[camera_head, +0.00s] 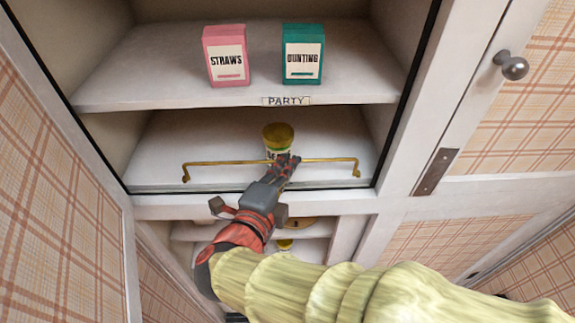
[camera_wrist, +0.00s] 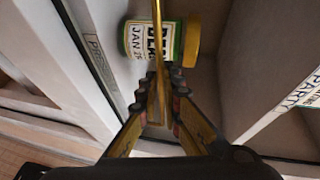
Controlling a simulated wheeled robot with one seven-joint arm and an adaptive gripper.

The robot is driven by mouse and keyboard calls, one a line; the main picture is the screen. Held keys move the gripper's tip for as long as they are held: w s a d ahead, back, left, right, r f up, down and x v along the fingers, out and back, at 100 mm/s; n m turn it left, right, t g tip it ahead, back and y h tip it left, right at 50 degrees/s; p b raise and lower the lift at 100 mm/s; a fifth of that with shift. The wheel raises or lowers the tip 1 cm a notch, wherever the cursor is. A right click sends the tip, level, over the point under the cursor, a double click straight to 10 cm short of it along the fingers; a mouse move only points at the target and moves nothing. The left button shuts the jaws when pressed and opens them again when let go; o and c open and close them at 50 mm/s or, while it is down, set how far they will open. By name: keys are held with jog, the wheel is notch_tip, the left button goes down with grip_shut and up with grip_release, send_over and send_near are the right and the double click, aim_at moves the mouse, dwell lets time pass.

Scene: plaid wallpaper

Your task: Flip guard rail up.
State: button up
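The brass guard rail (camera_head: 225,162) runs across the front of the lower cupboard shelf, with a bent end at each side. Its long bar shows a little above those ends in the head view. My gripper (camera_head: 287,163) is at the middle of the bar, slightly right of centre. In the wrist view the rail (camera_wrist: 157,30) passes between the two fingers (camera_wrist: 160,88), which close in on it from both sides. My fingers hide a short part of the bar in the head view.
A yellow-lidded jar (camera_head: 278,135) stands just behind the rail; its label shows in the wrist view (camera_wrist: 150,42). Pink (camera_head: 226,55) and green (camera_head: 303,54) boxes stand on the shelf above, labelled PARTY. An open door (camera_head: 60,170) is at left.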

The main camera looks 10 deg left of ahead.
jog(key=o, duration=0.4)
jog(key=shift+o, duration=0.2)
jog(key=v, duration=1.2)
dwell(0.4)
